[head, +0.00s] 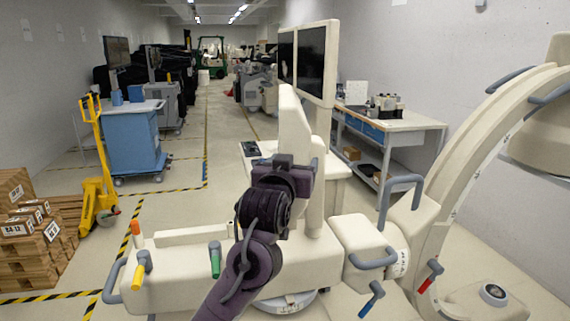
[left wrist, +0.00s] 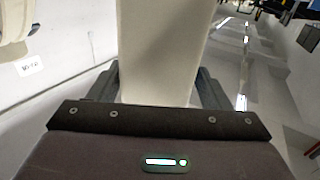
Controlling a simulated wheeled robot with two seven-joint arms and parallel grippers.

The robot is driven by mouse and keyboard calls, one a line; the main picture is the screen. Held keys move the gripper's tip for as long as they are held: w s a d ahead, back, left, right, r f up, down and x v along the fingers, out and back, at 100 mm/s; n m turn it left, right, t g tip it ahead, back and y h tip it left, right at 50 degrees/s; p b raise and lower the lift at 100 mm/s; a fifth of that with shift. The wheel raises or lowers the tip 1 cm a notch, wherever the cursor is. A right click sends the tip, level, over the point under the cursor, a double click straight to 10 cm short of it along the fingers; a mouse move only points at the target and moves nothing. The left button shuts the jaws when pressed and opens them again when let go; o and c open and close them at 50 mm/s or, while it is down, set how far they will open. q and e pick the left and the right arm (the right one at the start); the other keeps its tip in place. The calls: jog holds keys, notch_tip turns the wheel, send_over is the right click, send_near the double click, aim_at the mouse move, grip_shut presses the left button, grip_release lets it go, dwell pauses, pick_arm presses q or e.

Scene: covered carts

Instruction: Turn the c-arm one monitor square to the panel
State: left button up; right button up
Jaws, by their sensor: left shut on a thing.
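The c-arm one monitor (head: 317,60) is a cream-framed unit with two dark screens, standing upright on a cream post (head: 317,165) in the head view. Its screens face left and toward me at an angle. My left gripper (head: 291,158) is shut on a cream upright piece (head: 293,120) just in front of and below the monitor. In the left wrist view this cream piece (left wrist: 158,50) fills the space between both dark fingers. A small dark control panel (head: 250,149) sits on the cart behind my gripper. The fingertips are mostly hidden in the head view. My right gripper is not in view.
The cream C-shaped arm (head: 475,160) curves up at the right. Coloured handles line the cart base (head: 180,285). A workbench (head: 405,125) stands behind at right. A blue cart (head: 133,140), yellow pallet jack (head: 97,185) and boxes (head: 20,225) are at left; the taped aisle is clear.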

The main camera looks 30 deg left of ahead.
pick_arm(q)
jog(key=shift+d+r, duration=0.4)
jog(key=shift+d, duration=0.1)
jog(key=o, duration=1.1)
jog(key=shift+w+d, duration=0.1)
jog(key=shift+d, duration=0.05)
jog(key=shift+w+d+f+m, duration=0.15)
jog(key=shift+d+m, duration=0.15)
jog(key=shift+d, duration=0.1)
jog(key=shift+w+a+f, duration=0.1)
jog(key=shift+a+f, duration=0.05)
jog(key=shift+f, duration=0.2)
jog(key=shift+s+d+r+p, duration=0.1)
jog(key=shift+s+d+p, duration=0.8)
jog(key=shift+s, duration=0.3)
jog(key=shift+s+d+p, duration=0.7)
jog(key=shift+s+p, duration=0.25)
jog(key=shift+s, duration=0.3)
jog(key=shift+s+d+r+p, duration=0.1)
jog(key=shift+s+d+p, duration=0.8)
jog(key=shift+s, duration=0.3)
